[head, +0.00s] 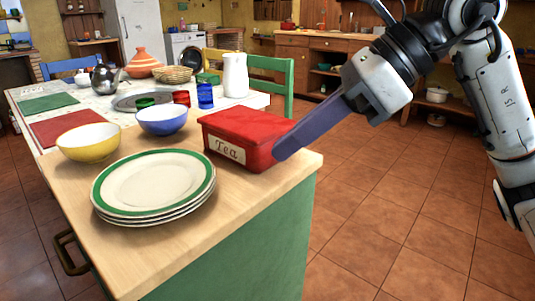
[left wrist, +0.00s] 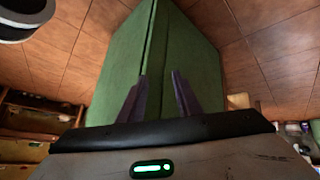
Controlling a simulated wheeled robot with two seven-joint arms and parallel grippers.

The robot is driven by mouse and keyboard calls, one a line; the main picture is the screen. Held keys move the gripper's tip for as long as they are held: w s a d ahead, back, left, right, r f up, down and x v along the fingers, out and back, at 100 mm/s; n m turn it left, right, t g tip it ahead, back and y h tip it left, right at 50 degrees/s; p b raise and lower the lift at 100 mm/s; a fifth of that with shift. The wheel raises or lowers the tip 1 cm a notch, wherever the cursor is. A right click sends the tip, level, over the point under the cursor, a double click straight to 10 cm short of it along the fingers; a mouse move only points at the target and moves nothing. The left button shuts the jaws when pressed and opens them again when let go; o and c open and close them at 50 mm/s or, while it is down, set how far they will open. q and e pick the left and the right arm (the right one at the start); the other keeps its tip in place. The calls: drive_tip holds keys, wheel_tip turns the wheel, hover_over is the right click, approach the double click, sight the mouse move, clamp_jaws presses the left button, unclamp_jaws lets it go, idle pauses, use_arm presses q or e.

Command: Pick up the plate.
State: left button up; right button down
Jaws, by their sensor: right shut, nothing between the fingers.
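A stack of white plates with green rims (head: 152,183) lies near the front of the wooden counter top in the head view. My right gripper (head: 281,154) reaches in from the upper right. Its long dark fingers are together and hold nothing. Their tips show in front of the right end of the red tea tin, right of the plates; I cannot tell whether they touch it. My left gripper (left wrist: 159,77) shows only in the left wrist view. Its two fingers stand apart with nothing between them, before a green cabinet side. No plate shows there.
The red tea tin (head: 245,128), a blue bowl (head: 162,120) and a yellow bowl (head: 88,142) stand behind the plates. Behind them is a set table with a white jug (head: 235,77) and glasses. Bare wood (head: 130,260) lies in front of the plates.

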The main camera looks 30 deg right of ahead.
drive_tip(key=x, duration=0.3)
drive_tip(key=a+r+b+x, duration=0.1)
drive_tip(key=x, duration=0.3)
drive_tip(key=b+x, duration=0.1)
drive_tip(key=x, duration=0.2)
drive_tip(key=shift+w+a+r, duration=0.1)
drive_tip(key=shift+w+a, duration=0.25)
drive_tip(key=shift+w, duration=0.05)
use_arm(q)
drive_tip(key=shift+w+d+r+t+h, duration=0.35)
drive_tip(key=shift+d+r+h, duration=0.15)
drive_tip(key=shift+d+r, duration=0.25)
use_arm(e)
drive_tip(key=shift+w+a, duration=0.35)
drive_tip(key=shift+w, duration=0.05)
